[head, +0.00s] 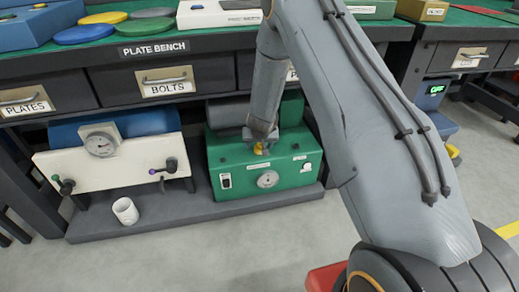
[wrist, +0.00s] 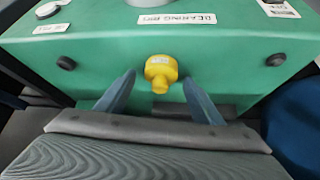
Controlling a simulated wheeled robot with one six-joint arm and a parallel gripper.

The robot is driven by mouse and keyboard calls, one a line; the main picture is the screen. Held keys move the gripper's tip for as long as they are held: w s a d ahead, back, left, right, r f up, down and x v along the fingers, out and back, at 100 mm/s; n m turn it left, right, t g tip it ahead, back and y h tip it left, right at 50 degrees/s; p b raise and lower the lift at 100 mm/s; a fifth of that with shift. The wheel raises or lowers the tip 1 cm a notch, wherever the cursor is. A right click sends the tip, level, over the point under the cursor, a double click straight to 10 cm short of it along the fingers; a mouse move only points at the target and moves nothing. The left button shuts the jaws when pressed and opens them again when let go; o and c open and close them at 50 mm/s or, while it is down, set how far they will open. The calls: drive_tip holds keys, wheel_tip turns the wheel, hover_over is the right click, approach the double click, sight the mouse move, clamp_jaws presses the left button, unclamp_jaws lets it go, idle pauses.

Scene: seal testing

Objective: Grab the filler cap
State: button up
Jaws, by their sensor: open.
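In the head view the yellow cap (head: 259,149) shows only in part, just below my gripper (head: 260,135). In the wrist view my gripper (wrist: 158,95) is open, with one finger to the left of the cap and one to the right. There is a gap on both sides, and nothing is held. Whether the fingertips reach the cap's depth I cannot tell.
The green box (head: 232,190) sits on a low shelf (head: 150,217) under the plate bench. Drawers marked BOLTS (head: 166,85) and PLATES (head: 24,102) hang above. A white unit with a gauge (head: 80,165) and a white cup (head: 125,210) are to the left.

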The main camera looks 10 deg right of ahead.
drive_tip(key=c, duration=1.2)
